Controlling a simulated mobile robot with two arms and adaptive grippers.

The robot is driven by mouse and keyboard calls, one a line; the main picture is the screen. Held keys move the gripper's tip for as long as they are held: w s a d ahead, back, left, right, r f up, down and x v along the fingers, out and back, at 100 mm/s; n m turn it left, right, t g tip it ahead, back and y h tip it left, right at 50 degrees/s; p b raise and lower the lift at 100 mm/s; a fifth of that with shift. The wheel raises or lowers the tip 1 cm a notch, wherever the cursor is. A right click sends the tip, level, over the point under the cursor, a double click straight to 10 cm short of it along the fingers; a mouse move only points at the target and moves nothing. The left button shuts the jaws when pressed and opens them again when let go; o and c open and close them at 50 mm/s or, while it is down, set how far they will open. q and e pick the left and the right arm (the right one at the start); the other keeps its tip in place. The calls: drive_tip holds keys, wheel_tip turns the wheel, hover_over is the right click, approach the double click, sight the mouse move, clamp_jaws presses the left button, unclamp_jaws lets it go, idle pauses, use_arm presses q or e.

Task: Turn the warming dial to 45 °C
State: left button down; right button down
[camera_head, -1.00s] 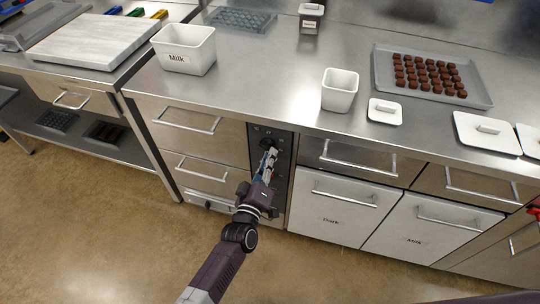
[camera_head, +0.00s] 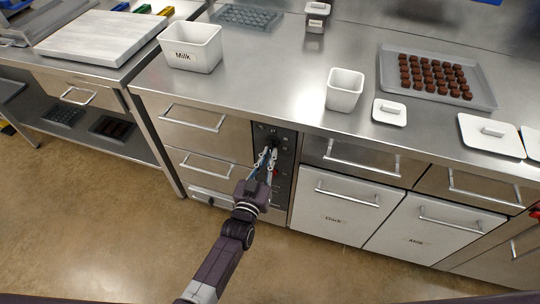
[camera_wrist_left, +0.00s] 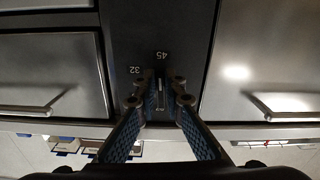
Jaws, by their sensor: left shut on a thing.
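The warming dial (camera_head: 271,143) sits near the top of the dark control panel (camera_head: 283,184) below the counter edge. My left gripper (camera_head: 267,158) reaches up to it from below, its fingertips at the dial. In the left wrist view the fingers (camera_wrist_left: 162,100) are shut on the dial (camera_wrist_left: 161,93), one on each side, hiding much of it. A pale line on the dial stands about upright in that view. The marks 45 (camera_wrist_left: 162,55) and 32 (camera_wrist_left: 135,70) show upside down above it. The line points roughly toward the 45; its exact setting is hard to tell. My right gripper is out of view.
Drawers with bar handles (camera_head: 195,119) flank the panel on the left, and more handles (camera_head: 350,158) stick out on the right. On the counter are a Milk tub (camera_head: 192,55), a white container (camera_head: 344,91), lids and a chocolate tray (camera_head: 484,97). The floor in front is clear.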

use_arm(q)
drive_tip(key=shift+f+m, duration=0.15)
drive_tip(key=shift+m, duration=0.45)
drive_tip(key=c, duration=2)
unclamp_jaws()
drive_tip(key=v, duration=1.2)
